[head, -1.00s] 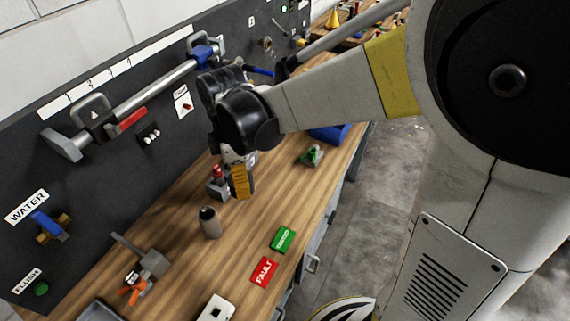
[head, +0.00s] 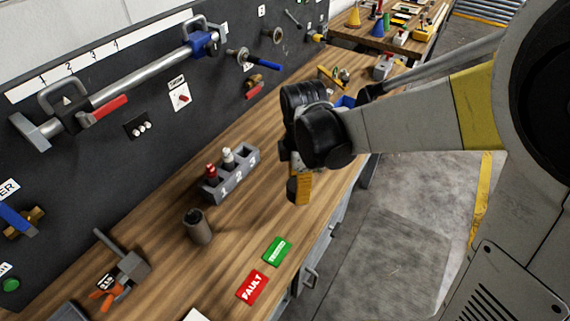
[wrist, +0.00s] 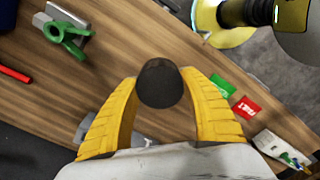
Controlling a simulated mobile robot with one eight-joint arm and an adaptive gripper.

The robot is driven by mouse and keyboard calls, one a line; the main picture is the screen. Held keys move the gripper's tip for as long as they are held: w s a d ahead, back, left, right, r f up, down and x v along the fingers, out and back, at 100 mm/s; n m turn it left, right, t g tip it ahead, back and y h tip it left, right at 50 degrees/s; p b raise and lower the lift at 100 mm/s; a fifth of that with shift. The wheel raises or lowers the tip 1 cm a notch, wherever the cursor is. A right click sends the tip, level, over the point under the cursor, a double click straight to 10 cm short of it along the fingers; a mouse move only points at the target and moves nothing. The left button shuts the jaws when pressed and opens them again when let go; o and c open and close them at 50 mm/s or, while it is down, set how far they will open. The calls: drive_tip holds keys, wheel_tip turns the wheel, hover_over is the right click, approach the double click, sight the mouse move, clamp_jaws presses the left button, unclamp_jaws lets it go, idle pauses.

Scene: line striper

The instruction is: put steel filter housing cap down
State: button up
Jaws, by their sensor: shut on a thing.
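My gripper (wrist: 160,84) is shut on a dark round piece, the steel filter housing cap (wrist: 161,90), between its yellow fingers in the wrist view. In the head view my gripper (head: 299,190) is over the wooden bench (head: 262,213), right of the numbered block.
A grey numbered block (head: 232,180) holds two bottle-like pieces. A dark grey cylinder (head: 198,228) stands left of it. Green (head: 278,251) and red FAULT (head: 252,287) plates lie near the front edge. A clamp-like tool (head: 124,273) is at lower left.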

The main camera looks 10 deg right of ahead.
sight(288, 204)
drive_tip(key=shift+w+a+f+b, duration=0.15)
drive_tip(key=shift+w+a+f, duration=0.15)
drive_tip(key=shift+a+f, duration=0.25)
drive_tip(key=shift+w+a+f+b, duration=0.15)
drive_tip(key=shift+w+a+f, duration=0.2)
drive_tip(key=shift+a, duration=0.3)
drive_tip(key=shift+s+f+b, duration=0.1)
drive_tip(key=shift+f+b, duration=0.8)
drive_tip(key=shift+f, duration=1)
drive_tip(key=shift+f, duration=0.2)
drive_tip(key=o, duration=1.3)
drive_tip(key=shift+o, duration=0.2)
drive_tip(key=shift+r, duration=0.1)
